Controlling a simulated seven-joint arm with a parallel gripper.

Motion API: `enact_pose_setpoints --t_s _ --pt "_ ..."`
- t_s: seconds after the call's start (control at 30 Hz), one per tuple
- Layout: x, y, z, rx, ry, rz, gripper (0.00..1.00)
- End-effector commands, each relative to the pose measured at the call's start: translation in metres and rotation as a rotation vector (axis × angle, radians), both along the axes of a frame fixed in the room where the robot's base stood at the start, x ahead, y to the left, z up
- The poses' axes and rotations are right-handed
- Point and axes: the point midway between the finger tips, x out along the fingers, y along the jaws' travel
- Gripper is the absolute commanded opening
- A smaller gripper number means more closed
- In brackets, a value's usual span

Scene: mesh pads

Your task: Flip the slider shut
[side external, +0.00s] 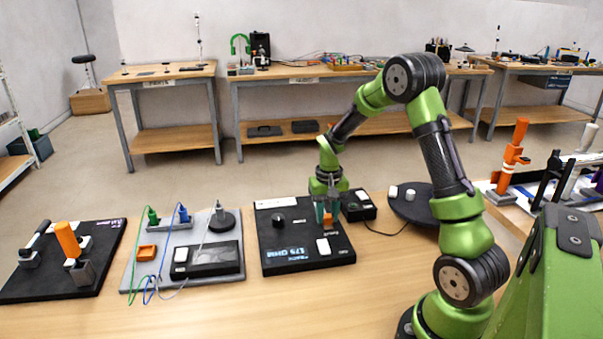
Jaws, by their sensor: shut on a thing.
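A black panel (281,258) lies on the table at the centre, with a dark knob (278,220), a white block (323,246) and a lit blue readout (288,254). A small orange piece (328,221), which looks like the slider, is on the panel's right part. My gripper (326,212) points straight down over it, with its teal fingers shut on the orange piece. The fingers partly hide the piece and the track around it, so I cannot tell its exact position along the track.
A grey board (146,284) with cables stands left of the panel, and a black board (103,267) with an orange handle (67,239) is farther left. A small black box (358,206) and a round black base (425,208) are to the right. Bare table lies in front.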

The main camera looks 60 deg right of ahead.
Motion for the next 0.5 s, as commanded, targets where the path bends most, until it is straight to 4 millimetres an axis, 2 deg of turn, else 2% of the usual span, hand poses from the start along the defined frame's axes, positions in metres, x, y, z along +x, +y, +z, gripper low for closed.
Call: enact_pose_setpoints --t_s 0.13,0.43,0.47,0.5 --pt "-0.0072 0.0075 0.0010 0.001 -0.002 -0.001 0.00" --pt "-0.0093 0.0096 0.0005 0.005 0.004 -0.001 0.00" --pt "-0.0093 0.0095 0.0005 0.005 0.004 -0.001 0.36" --pt "-0.0091 0.0093 0.0005 0.004 0.003 0.000 0.43"
